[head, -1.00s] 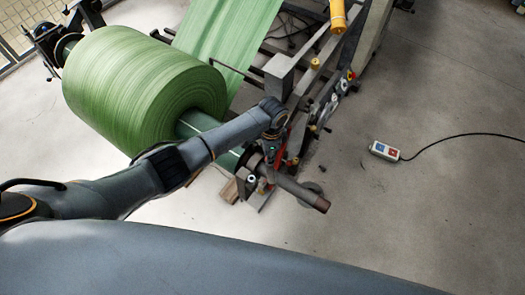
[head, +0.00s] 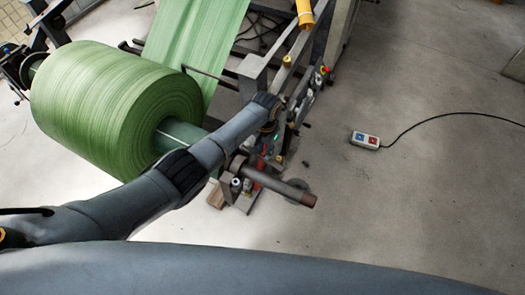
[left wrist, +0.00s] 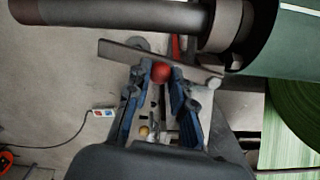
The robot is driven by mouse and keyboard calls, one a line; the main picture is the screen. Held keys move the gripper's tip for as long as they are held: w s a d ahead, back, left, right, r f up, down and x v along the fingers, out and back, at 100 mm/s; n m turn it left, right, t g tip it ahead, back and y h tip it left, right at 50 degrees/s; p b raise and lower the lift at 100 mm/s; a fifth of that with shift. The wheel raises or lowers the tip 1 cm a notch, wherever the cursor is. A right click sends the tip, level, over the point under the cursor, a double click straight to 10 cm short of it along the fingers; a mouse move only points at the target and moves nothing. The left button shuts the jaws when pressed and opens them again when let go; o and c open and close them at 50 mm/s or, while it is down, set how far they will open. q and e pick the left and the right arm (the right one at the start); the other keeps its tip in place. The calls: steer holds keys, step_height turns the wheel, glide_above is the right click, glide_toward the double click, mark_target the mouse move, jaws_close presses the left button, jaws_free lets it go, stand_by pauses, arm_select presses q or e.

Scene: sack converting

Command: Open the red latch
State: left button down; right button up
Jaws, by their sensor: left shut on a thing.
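My left gripper (left wrist: 160,76) shows in the left wrist view with its blue fingers closed around a red ball knob (left wrist: 161,72), which I take as part of the red latch. A narrow red piece (left wrist: 175,46) shows just beyond it, partly hidden by a flat grey bar. In the head view my left gripper (head: 268,138) is beside the machine frame near the shaft, mostly hidden by its own wrist. A small red part (head: 262,165) shows just below it. The knob cannot be made out there. My right gripper is not in view.
A large green roll (head: 110,105) sits on a shaft (head: 285,188) whose bare end sticks out close to my gripper. The machine frame (head: 305,70) stands behind. A cabled control box (head: 365,140) lies on the floor at right, with open floor around it.

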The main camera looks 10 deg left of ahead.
arm_select(q)
steer(key=shift+d, duration=0.1)
stand_by(0.3)
steer(key=c, duration=1.1)
jaws_free()
steer(key=shift+c, duration=0.2)
step_height(320, 180, up, 12)
steer(key=shift+w, duration=0.25)
